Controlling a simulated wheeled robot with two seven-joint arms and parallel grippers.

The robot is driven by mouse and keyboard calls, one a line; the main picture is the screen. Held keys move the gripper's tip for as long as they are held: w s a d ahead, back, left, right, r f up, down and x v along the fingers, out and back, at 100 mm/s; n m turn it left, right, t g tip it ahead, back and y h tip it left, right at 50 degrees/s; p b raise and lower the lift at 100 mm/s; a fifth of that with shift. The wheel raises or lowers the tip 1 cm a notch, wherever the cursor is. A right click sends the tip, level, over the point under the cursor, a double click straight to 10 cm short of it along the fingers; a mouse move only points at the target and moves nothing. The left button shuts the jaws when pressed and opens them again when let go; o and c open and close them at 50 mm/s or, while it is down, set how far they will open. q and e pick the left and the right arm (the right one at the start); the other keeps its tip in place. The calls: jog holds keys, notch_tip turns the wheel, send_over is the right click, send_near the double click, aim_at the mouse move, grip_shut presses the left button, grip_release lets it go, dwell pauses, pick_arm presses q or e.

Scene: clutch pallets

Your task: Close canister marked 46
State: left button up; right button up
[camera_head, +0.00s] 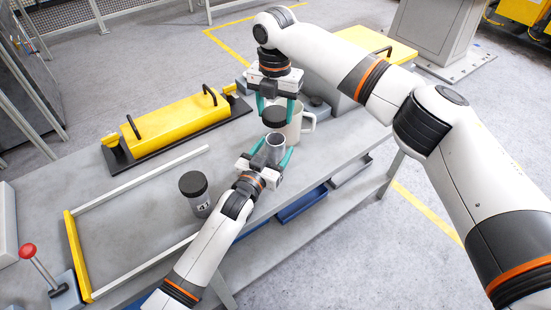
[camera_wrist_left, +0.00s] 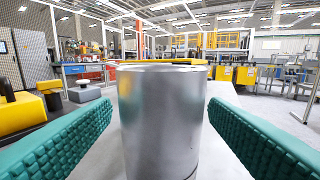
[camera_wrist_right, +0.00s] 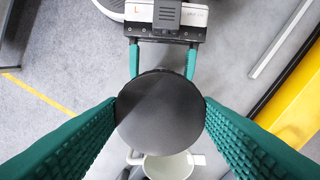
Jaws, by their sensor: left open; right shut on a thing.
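A grey metal canister (camera_head: 275,145) stands open-topped near the table's right part; no number shows on it. It also fills the middle of the left wrist view (camera_wrist_left: 162,120). My left gripper (camera_head: 267,158) is open, with one finger on each side of the canister. My right gripper (camera_head: 276,108) points down and is shut on a round black lid (camera_head: 275,118). The lid also shows in the right wrist view (camera_wrist_right: 160,112), where it hides the canister. In the head view the lid appears above the canister's mouth, apart from it.
A beige mug (camera_head: 295,127) stands close behind the canister. A dark-lidded canister marked 41 (camera_head: 195,194) stands left of my left arm. A yellow block with black handles (camera_head: 175,122) lies at the back left. A white and yellow frame (camera_head: 75,255) lies on the table's left part.

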pick_arm(q)
jog(key=shift+w+d, duration=0.35)
jog(key=shift+w, duration=0.25)
jog(key=shift+c, duration=0.3)
jog(key=c, duration=1.4)
pick_arm(e)
jog(key=shift+f, duration=2.45)
jog(key=shift+f, duration=0.9)
pick_arm(q)
grip_shut()
pick_arm(e)
jog(key=shift+f, duration=0.6)
